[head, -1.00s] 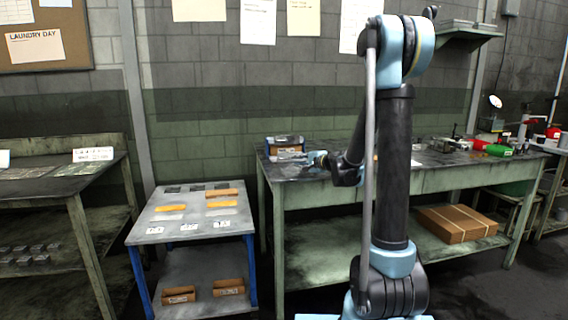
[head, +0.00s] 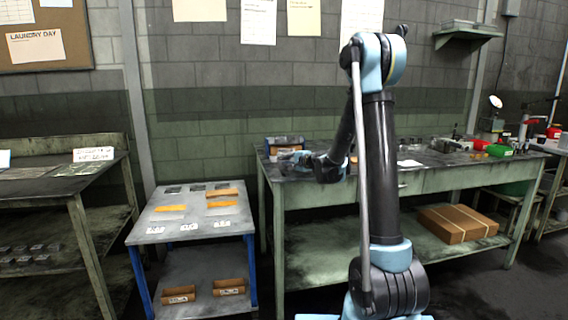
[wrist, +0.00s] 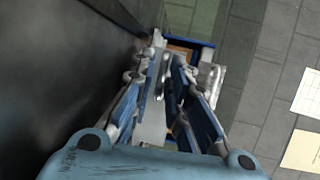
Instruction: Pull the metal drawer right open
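A small blue-edged box (head: 285,140) stands on the left end of the long green workbench. In the wrist view its blue frame (wrist: 192,40) and the grey metal drawer (wrist: 152,125) show beyond and between my fingers. A shiny handle (wrist: 162,78) on the drawer lies between the fingertips. My gripper (wrist: 165,62) is open, with one finger on each side of the handle, and a gap shows between them. I cannot tell whether either finger touches it. In the head view my gripper (head: 290,161) is beside the box and hides part of its front.
The green workbench (head: 420,180) carries tools and red and green bins (head: 499,150) to the right. A small blue-legged table (head: 170,230) with orange trays stands left of it. A cardboard box (head: 458,223) lies on the lower shelf. Dark floor is free in front.

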